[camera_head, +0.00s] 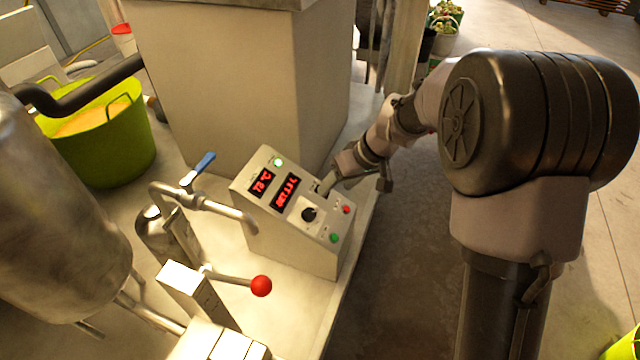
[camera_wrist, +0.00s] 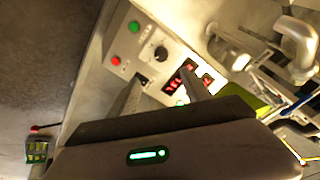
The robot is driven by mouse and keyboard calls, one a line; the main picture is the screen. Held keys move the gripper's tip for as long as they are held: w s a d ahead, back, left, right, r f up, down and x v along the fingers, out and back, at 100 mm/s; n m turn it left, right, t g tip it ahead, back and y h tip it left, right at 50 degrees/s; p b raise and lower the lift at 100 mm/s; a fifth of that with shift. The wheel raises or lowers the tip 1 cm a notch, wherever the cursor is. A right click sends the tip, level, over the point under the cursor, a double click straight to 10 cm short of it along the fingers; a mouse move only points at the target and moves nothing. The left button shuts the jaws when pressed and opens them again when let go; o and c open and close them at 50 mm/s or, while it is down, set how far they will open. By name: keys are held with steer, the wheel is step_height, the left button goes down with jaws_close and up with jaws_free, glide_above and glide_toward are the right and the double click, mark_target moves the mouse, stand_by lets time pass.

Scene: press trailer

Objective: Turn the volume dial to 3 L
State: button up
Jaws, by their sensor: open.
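The volume dial appears to be the black round knob (camera_head: 309,214) on the sloped face of a pale control box (camera_head: 290,245). In the wrist view the knob (camera_wrist: 161,52) sits beyond my fingertips, with a small pale mark on it. My gripper (camera_head: 322,188) is at the box's upper right edge, above and right of the knob, and apart from it. In the wrist view my gripper (camera_wrist: 160,92) has its two fingers spread with nothing between them. Two red displays (camera_head: 286,192) glow beside the knob; I cannot read their digits surely.
A red button (camera_head: 346,209) and a green button (camera_head: 334,237) sit right of the knob. A red-balled lever (camera_head: 261,285) and a blue-handled tap (camera_head: 203,163) stand left of the box. A green tub (camera_head: 105,150) is farther left.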

mark_target(310, 213)
steer(key=b+x, duration=0.1)
steer(key=x, duration=0.4)
steer(key=b+x, duration=0.1)
steer(key=x, duration=0.9)
steer(key=shift+s+a+f+b, duration=0.25)
steer(key=shift+s+f+b, duration=0.05)
steer(key=shift+f+b, duration=0.15)
steer(key=shift+c, duration=0.3)
jaws_close()
steer(key=shift+m, duration=0.4)
steer(key=m, duration=0.4)
steer(key=shift+r+m, duration=0.1)
steer(key=shift+m, duration=0.3)
steer(key=m+p, duration=0.1)
steer(key=m, duration=0.4)
steer(key=shift+w+a+m+g+p, duration=0.1)
steer(key=shift+m+g+p, duration=0.3)
